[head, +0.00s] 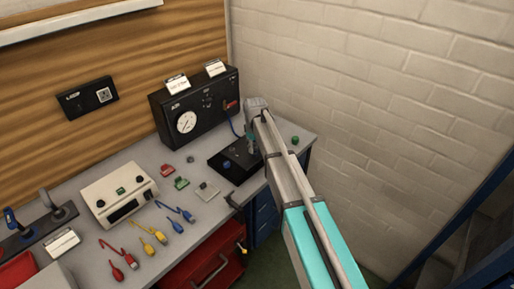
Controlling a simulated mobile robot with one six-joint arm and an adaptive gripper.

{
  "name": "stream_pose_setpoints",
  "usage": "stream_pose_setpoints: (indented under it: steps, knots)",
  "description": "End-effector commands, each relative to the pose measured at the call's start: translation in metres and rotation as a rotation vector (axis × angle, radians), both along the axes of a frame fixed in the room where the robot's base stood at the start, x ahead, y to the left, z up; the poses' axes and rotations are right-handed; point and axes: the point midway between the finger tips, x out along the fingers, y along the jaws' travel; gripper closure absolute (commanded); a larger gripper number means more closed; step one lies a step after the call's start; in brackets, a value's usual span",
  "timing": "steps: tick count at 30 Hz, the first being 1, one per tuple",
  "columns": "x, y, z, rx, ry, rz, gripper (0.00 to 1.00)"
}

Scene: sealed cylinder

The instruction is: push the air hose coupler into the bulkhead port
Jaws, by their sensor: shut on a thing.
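My gripper (252,146) is at the far right part of the bench, low over a black base plate (222,168). It is shut, but its jaws are small and partly covered by my arm. A thin blue hose (235,127) hangs from the right side of the black gauge panel (199,119) and runs to my gripper. The coupler at its end is too small and too hidden to make out. A small blue part (227,164) is on the base plate. I cannot tell which fitting is the bulkhead port.
A white box (119,193) with a display stands mid-bench. Red, yellow and blue cables (153,236) lie in front of it. Small red and green blocks (181,183) lie near the plate. A brick wall (400,120) rises behind my arm.

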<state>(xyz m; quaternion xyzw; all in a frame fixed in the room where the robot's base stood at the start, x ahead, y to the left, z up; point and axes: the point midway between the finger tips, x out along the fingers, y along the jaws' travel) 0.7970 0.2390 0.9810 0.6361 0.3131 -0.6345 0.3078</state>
Motion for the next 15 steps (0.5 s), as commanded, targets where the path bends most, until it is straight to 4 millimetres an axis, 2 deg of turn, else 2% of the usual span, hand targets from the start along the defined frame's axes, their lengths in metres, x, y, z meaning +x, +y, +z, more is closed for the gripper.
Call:
stream_pose_setpoints:
  steps: [4, 5, 6, 11, 15]
  knots:
    - [0.0001, -0.0002, -0.0029, 0.000, 0.000, 0.000, 1.00]
    - [0.0001, -0.0002, -0.0027, 0.000, 0.000, 0.000, 0.57]
    - [0.0001, -0.0002, -0.0022, 0.000, 0.000, 0.000, 0.50]
    - [0.0000, -0.0003, -0.0021, 0.000, 0.000, 0.000, 0.20]
    - [0.0000, -0.0004, -0.0021, 0.000, 0.000, 0.000, 0.19]
